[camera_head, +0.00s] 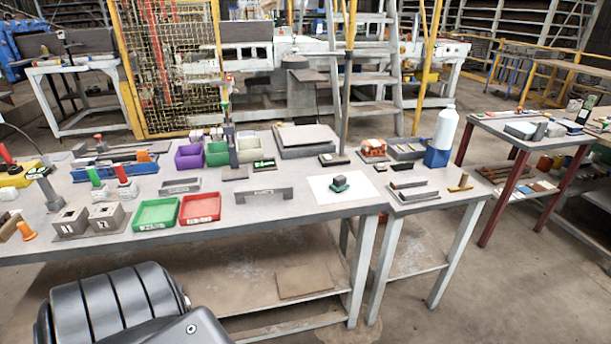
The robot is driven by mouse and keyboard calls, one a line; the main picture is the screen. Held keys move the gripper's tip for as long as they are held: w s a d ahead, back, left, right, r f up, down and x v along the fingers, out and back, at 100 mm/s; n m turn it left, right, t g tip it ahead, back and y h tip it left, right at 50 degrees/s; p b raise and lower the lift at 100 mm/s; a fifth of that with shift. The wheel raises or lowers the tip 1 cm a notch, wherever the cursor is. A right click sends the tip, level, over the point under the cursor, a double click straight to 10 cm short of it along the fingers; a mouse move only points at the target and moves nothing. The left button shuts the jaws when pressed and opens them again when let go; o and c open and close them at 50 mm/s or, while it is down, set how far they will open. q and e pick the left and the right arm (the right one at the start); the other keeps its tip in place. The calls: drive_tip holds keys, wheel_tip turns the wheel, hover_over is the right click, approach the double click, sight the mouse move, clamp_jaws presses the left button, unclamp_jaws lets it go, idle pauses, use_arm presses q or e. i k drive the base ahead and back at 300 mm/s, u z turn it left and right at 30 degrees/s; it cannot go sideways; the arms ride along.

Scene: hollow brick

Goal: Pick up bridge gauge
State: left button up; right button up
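The bridge gauge (264,193) is a grey bar with two short legs and a label on its front face. It stands upright on the main workbench (325,206), right of the red tray (200,209) and left of a white sheet (343,187). Nothing touches or covers it. Neither of my grippers shows in the head view. A dark rounded part of my own body fills the bottom left, well in front of the bench.
A green tray (156,214) and two grey blocks with holes stand left of the red tray. Purple and green bins (217,153) stand behind. A small dark green object (339,183) sits on the white sheet. A side table (415,197) with a blue-and-white bottle (441,138) adjoins at right.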

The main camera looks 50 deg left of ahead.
sight(241, 193)
drive_tip(key=z, duration=0.1)
drive_tip(key=i, duration=0.8)
drive_tip(key=u, duration=0.95)
drive_tip(key=i, duration=0.5)
drive_tip(key=u, duration=0.5)
